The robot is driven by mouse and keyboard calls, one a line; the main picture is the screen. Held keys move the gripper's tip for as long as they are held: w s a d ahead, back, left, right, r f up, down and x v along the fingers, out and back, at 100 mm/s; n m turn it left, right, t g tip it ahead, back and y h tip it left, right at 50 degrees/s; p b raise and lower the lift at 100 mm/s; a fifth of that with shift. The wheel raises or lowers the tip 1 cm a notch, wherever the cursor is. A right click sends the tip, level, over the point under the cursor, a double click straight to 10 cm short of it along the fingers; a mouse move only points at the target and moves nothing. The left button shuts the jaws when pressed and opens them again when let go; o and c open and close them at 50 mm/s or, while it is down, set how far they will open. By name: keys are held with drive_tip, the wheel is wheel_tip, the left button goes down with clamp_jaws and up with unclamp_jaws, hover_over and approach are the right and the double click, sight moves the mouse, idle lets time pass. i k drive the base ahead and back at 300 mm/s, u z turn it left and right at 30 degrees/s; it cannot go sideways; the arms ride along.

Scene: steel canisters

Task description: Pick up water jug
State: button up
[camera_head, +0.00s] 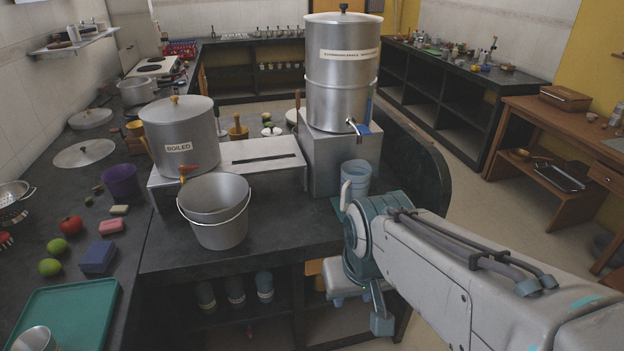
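A light blue jug-like vessel (356,176) stands on the dark counter below the tap (353,126) of the tall steel canister (340,75). It looks like the water jug. My arm hides its lower right part. A pale curved piece shows at its lower left, and I cannot tell whether it is a handle or part of my arm. My arm reaches in from the right. Its end, with my gripper (362,304), hangs low in front of the counter edge, below the vessel. The fingers are not clear enough to show whether they are open.
A steel bucket (215,218) stands left of the vessel, in front of the canister labelled "BOILED" (180,138). A raised metal stand (262,178) is behind it. A green tray (68,314), a purple cup (121,182) and fruit are on the left counter. Floor shows at right.

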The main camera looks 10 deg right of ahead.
sight(356, 174)
drive_tip(key=u, duration=0.8)
drive_tip(key=i, duration=1.1)
drive_tip(key=z, duration=3)
